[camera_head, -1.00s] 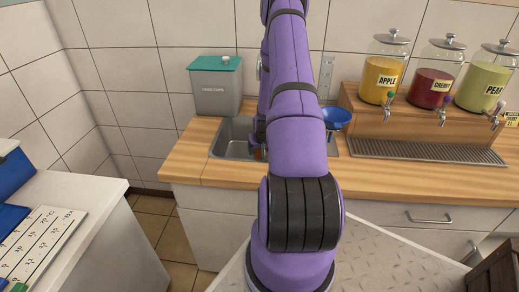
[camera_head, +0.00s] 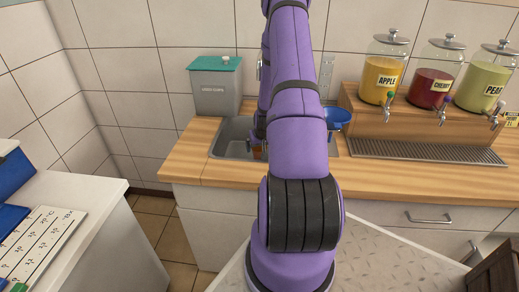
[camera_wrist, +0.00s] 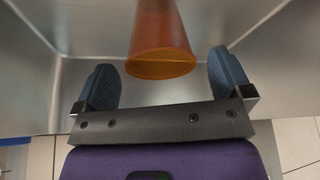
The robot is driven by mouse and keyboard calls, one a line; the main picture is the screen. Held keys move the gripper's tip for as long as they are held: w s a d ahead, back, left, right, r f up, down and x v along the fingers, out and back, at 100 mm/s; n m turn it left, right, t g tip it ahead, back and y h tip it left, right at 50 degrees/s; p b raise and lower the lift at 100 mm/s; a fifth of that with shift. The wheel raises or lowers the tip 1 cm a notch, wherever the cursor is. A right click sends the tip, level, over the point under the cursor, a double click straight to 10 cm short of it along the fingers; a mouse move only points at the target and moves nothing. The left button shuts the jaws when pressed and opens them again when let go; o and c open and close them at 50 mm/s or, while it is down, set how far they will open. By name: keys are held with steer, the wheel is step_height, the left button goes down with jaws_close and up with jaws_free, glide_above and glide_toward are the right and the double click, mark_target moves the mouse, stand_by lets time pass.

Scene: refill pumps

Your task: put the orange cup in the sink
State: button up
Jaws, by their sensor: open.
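The orange cup (camera_wrist: 160,45) is inside the metal sink (camera_wrist: 45,90) in the wrist view, its wide rim facing my camera. My gripper (camera_wrist: 161,72) is open, with one blue finger on each side of the cup and gaps showing between fingers and cup. In the head view a small part of the orange cup (camera_head: 257,153) shows in the sink (camera_head: 228,141), left of my arm. My arm hides much of the sink and most of the gripper there. I cannot tell exactly how the cup's base rests.
A grey bin with a green lid (camera_head: 217,85) stands behind the sink's left end. A blue bowl-shaped thing (camera_head: 336,117) is right of my arm. Several juice dispensers stand on a wooden stand (camera_head: 365,120) above a drip grate (camera_head: 430,151). The counter's left front (camera_head: 195,165) is clear.

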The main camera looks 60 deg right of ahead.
steer(key=v, duration=0.9)
steer(key=w+a+r+n, duration=0.2)
steer(key=a+r, duration=0.9)
steer(key=r, duration=0.2)
steer(key=w+a+r+n, duration=0.2)
steer(key=a+r, duration=1)
steer(key=r, duration=0.1)
steer(key=s+a+r+n+y, duration=0.1)
steer(key=s+a+r+n, duration=0.1)
steer(key=s+a+r, duration=0.3)
steer(key=s+a+r+n+t+y, duration=0.1)
steer(key=s+a+r, duration=0.5)
steer(key=s+a, duration=0.6)
steer(key=shift+a+r+n+t+y, duration=0.3)
steer(key=shift+n+y, duration=0.2)
steer(key=shift+s, duration=0.1)
